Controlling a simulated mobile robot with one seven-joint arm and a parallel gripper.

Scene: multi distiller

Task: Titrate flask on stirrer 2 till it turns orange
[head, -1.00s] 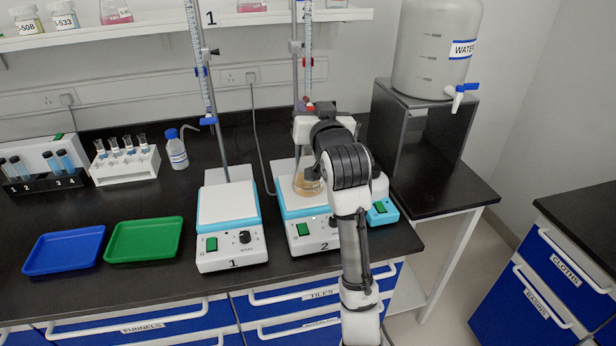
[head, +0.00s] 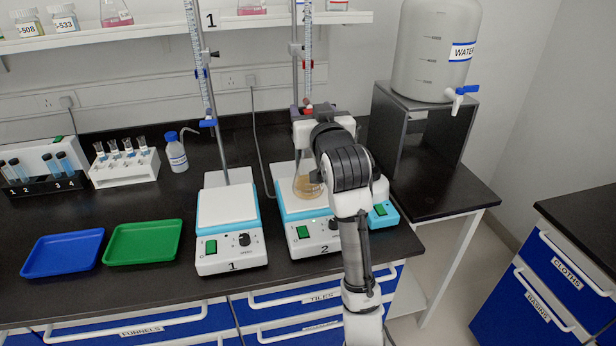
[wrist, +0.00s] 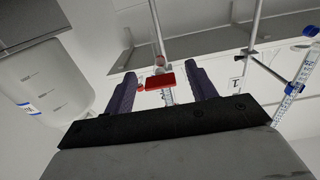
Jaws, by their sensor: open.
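A glass flask (head: 307,186) with amber-tan liquid stands on stirrer 2 (head: 288,206), a white and light-blue unit with a green switch. My arm covers part of the stirrer's right side. The burette (head: 308,55) stands above it on a stand, with a red stopcock (head: 307,103) low on it. In the wrist view, my gripper (wrist: 160,72) is open, its two dark fingers on either side of the red stopcock handle (wrist: 160,81), with visible gaps. In the head view my arm hides the fingers; whether they touch the stopcock cannot be told there.
Stirrer 1 (head: 228,205), with its blue-tap burette (head: 204,90), stands to the left. Blue (head: 62,253) and green (head: 143,243) trays lie farther left. A water tank (head: 433,50) stands on a dark stand (head: 400,125) to the right. A shelf (head: 120,28) runs above.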

